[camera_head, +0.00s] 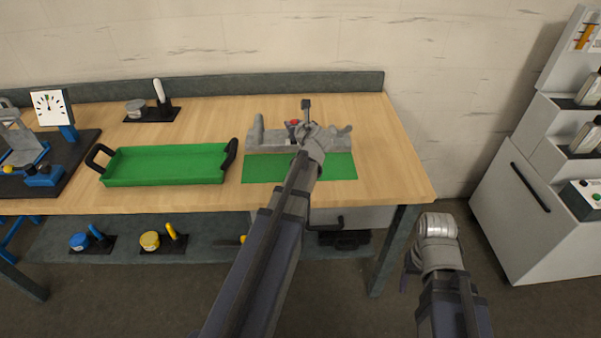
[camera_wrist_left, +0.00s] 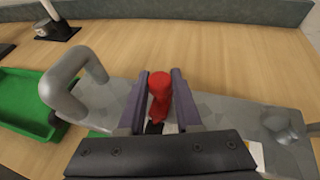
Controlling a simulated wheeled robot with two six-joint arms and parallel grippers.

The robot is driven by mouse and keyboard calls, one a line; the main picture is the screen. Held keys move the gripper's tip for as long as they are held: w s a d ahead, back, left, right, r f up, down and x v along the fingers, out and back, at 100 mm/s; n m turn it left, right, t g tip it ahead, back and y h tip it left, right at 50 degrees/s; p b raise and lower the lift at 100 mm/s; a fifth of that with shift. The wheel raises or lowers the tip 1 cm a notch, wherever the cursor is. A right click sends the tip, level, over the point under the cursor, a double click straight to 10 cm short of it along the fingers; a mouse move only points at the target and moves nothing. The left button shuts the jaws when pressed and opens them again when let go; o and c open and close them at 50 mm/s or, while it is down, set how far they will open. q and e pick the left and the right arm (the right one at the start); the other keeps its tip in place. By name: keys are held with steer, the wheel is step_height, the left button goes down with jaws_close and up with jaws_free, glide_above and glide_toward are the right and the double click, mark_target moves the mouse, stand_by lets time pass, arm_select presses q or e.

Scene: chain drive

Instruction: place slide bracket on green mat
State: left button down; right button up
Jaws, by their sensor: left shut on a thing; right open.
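The slide bracket (camera_head: 272,138) is a long grey metal piece with upright ends, seen at the back edge of the green mat (camera_head: 258,172) in the head view. In the left wrist view the grey bracket (camera_wrist_left: 225,115) spans left to right, with a bent grey handle (camera_wrist_left: 75,80) at left. My left gripper (camera_head: 307,126) is over its middle. Its fingers (camera_wrist_left: 160,105) are shut on an upright red part (camera_wrist_left: 160,88) of it. I cannot tell whether the bracket touches the mat. My right gripper (camera_head: 437,225) is open and empty, off the table's front right.
A green tray (camera_head: 165,167) with black handles lies left of the mat. A dial gauge fixture (camera_head: 50,107) stands at far left, and a black holder (camera_head: 150,113) at the back. A raised edge (camera_head: 220,85) runs behind. The table's right end is clear. A grey cabinet (camera_head: 530,215) stands right.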

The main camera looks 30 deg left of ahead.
mark_target(295, 149)
arm_select(q)
steer(key=shift+f, duration=0.1)
step_height(295, 149, down, 10)
steer(key=b, duration=1)
stand_by(0.4)
steer(key=c, duration=1.1)
jaws_free()
steer(key=shift+f, duration=0.15)
steer(key=o, duration=0.5)
steer(key=shift+d, duration=0.1)
